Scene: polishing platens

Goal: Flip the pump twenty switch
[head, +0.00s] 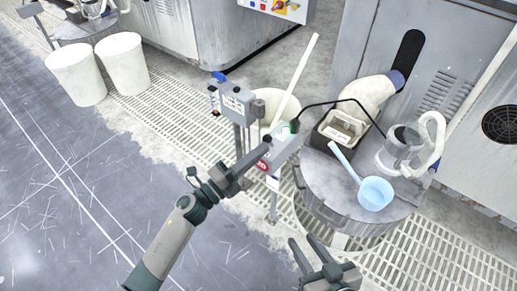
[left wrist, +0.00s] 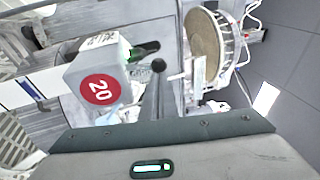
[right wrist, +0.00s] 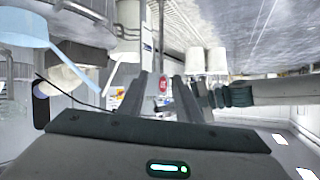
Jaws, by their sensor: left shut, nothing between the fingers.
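The pump twenty switch box (head: 285,147) is a pale box on a post, with a red round "20" label (head: 262,166) and a green part on top (head: 294,126). In the left wrist view the box (left wrist: 73,72) shows left of my left fingers, with the red label (left wrist: 100,89) facing me. My left gripper (head: 262,148) is shut and empty, its tips close beside the box. A dark ball (left wrist: 158,65) shows at the tips; I cannot tell whether they touch it. My right gripper (head: 309,247) is open and empty, low in front; its fingers also show in the right wrist view (right wrist: 164,95).
A grey box with a blue knob (head: 235,104) stands just behind left. White bins (head: 123,64) stand far left. The floor at left is clear.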

